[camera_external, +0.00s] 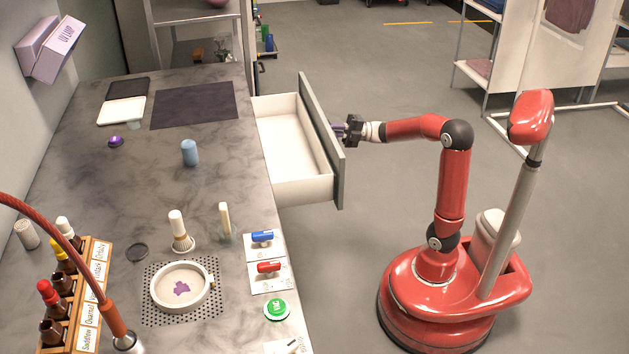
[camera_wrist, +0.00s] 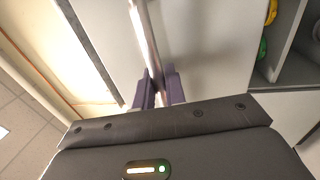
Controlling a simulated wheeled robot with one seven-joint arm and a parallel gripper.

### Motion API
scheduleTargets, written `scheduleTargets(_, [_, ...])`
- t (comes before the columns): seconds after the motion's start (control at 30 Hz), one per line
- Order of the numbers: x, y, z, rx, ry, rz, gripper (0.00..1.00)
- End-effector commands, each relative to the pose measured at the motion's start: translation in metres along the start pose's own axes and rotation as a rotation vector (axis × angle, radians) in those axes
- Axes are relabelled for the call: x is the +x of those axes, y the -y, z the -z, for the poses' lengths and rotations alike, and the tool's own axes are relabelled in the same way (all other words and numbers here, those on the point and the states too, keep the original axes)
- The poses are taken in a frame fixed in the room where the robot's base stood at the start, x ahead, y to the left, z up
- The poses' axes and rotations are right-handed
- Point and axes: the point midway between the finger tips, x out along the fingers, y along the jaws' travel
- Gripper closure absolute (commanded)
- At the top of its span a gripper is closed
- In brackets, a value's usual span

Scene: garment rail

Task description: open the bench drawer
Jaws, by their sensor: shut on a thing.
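The bench drawer (camera_external: 290,140) stands pulled well out from the right side of the bench, with its white inside showing and empty. Its dark grey front panel (camera_external: 320,130) faces my arm. My gripper (camera_external: 346,129) is at the outer face of that panel. In the wrist view the purple fingers (camera_wrist: 158,90) are closed on either side of a pale metal bar handle (camera_wrist: 146,40). The handle is hidden behind the fingers in the external view.
The bench top (camera_external: 165,215) holds a blue container (camera_external: 190,152), a round white dish (camera_external: 181,288), and a wooden rack of bottles (camera_external: 80,300). A garment rail and white shelves stand at the back right. The floor (camera_external: 390,70) around the drawer and my base is clear.

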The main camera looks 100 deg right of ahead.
Motion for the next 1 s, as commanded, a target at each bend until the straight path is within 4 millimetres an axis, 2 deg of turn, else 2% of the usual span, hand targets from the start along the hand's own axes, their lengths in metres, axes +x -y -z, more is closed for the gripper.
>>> scheduleTargets(0.2, [-0.011, -0.001, 0.001, 0.002, -0.003, 0.003, 1.00])
scheduleTargets(0.53, [-0.011, -0.001, 0.001, 0.002, -0.003, 0.003, 1.00])
scheduleTargets(0.57, [-0.011, -0.001, 0.001, 0.002, -0.003, 0.003, 0.84])
scheduleTargets(0.87, [-0.013, -0.002, 0.000, 0.000, -0.001, 0.001, 0.83])
scheduleTargets(1.0, [-0.026, -0.002, -0.001, 0.000, 0.001, 0.000, 0.83])
